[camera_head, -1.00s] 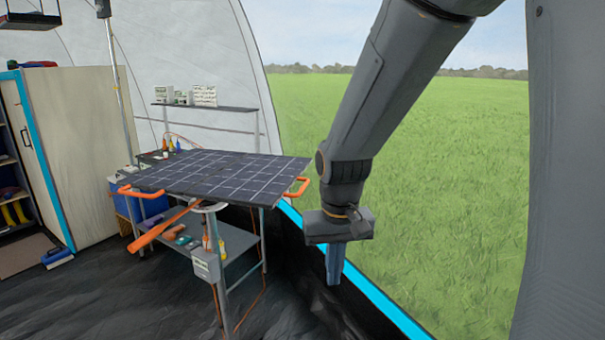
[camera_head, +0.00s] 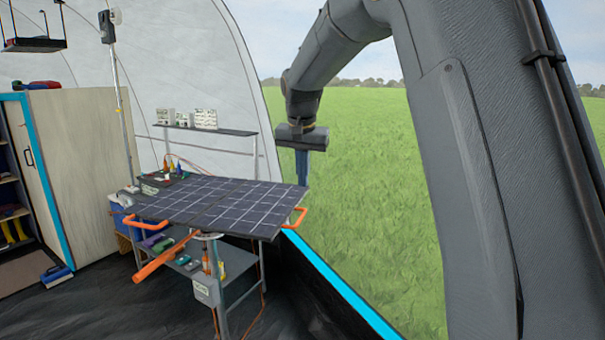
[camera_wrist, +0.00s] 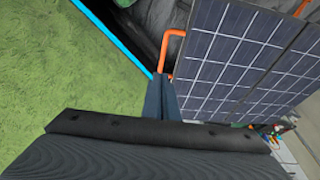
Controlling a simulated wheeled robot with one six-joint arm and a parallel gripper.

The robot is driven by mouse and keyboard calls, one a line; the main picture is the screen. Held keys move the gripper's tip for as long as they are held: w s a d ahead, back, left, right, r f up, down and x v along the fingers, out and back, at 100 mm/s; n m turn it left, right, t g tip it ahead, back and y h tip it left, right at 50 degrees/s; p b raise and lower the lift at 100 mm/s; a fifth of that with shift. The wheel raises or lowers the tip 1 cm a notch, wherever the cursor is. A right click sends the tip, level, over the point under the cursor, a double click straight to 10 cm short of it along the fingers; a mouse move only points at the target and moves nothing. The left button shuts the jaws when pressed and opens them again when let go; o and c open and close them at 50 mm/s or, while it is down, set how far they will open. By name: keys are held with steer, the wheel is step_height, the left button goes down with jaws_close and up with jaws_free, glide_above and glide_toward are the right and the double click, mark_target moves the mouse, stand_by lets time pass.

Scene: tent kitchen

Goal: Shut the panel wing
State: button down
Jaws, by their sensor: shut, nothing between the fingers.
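The dark solar panel (camera_head: 215,203) lies spread nearly flat on its stand, with a seam between two halves. The right half is a wing (camera_head: 245,210) with an orange handle (camera_head: 295,221) on its right edge; the left edge has another orange handle (camera_head: 147,222). My gripper (camera_head: 302,181) points down at the wing's far right corner, shut and empty. In the wrist view, the fingertips (camera_wrist: 160,78) appear beside the near end of the right handle (camera_wrist: 171,48), just outside the wing's edge (camera_wrist: 186,75). Whether they touch the handle I cannot tell.
An orange bar (camera_head: 160,259) juts out below the panel. A grey shelf with small items (camera_head: 225,282) stands underneath. A back shelf (camera_head: 205,130) and a cabinet (camera_head: 75,170) stand behind and left. The tent's blue-edged opening (camera_head: 335,285) lies right, with open grass beyond.

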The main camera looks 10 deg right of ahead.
steer(key=p, duration=0.3)
glide_above(301, 217)
steer(key=s, duration=0.1)
step_height(301, 217, down, 9)
steer(key=shift+r, duration=0.15)
steer(key=shift+a+f+p, duration=0.15)
steer(key=shift+f+p, duration=0.15)
steer(key=shift+f, duration=0.4)
steer(key=shift+f, duration=0.1)
